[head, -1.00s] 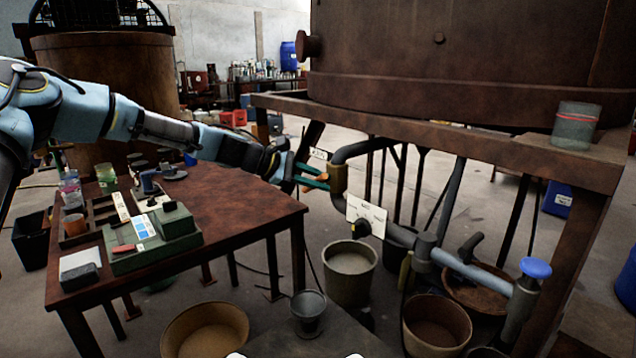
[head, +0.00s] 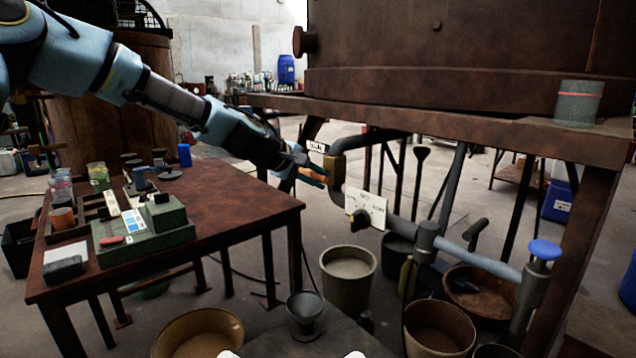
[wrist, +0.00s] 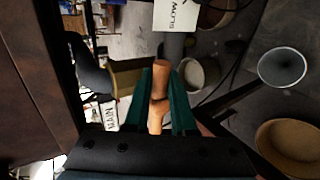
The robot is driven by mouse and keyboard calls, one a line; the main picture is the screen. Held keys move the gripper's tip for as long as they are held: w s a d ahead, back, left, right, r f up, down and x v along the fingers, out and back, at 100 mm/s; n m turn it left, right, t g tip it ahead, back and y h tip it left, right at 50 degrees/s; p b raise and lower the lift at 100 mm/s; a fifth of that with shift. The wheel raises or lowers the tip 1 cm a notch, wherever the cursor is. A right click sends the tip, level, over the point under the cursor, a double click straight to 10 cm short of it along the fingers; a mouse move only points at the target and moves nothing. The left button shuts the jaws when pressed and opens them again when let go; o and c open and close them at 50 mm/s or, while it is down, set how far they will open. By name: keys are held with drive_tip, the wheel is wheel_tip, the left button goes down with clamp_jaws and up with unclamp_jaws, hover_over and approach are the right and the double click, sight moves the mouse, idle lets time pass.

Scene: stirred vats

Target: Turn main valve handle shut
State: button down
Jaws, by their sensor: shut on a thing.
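The main valve handle is an orange lever (head: 312,177) on the brass valve body (head: 334,170), set in the grey pipe under the vat stand. In the head view it points left from the body, sloping slightly. My gripper (head: 300,172) reaches it from the left and is shut on it. In the wrist view the orange lever (wrist: 160,82) lies between the two green fingers of my gripper (wrist: 161,98). The brass body (wrist: 125,76) is just left of the fingers. A small white MAIN label (head: 316,147) is above the valve.
A white card (head: 366,207) hangs on the pipe right of the valve. A blue-knobbed valve (head: 545,249) is farther right. Buckets (head: 349,282) and bowls stand below. A brown table (head: 240,215) with a green box is under my arm. The stand's beam (head: 450,117) runs above.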

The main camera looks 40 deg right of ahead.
idle(0.5)
drive_tip(key=c, duration=0.8)
unclamp_jaws()
drive_tip(key=shift+o, duration=0.2)
drive_tip(key=shift+a, duration=0.1)
drive_tip(key=b+v, duration=0.1)
drive_tip(key=v, duration=0.9)
drive_tip(key=shift+a+r, duration=0.15)
drive_tip(key=shift+a, duration=0.1)
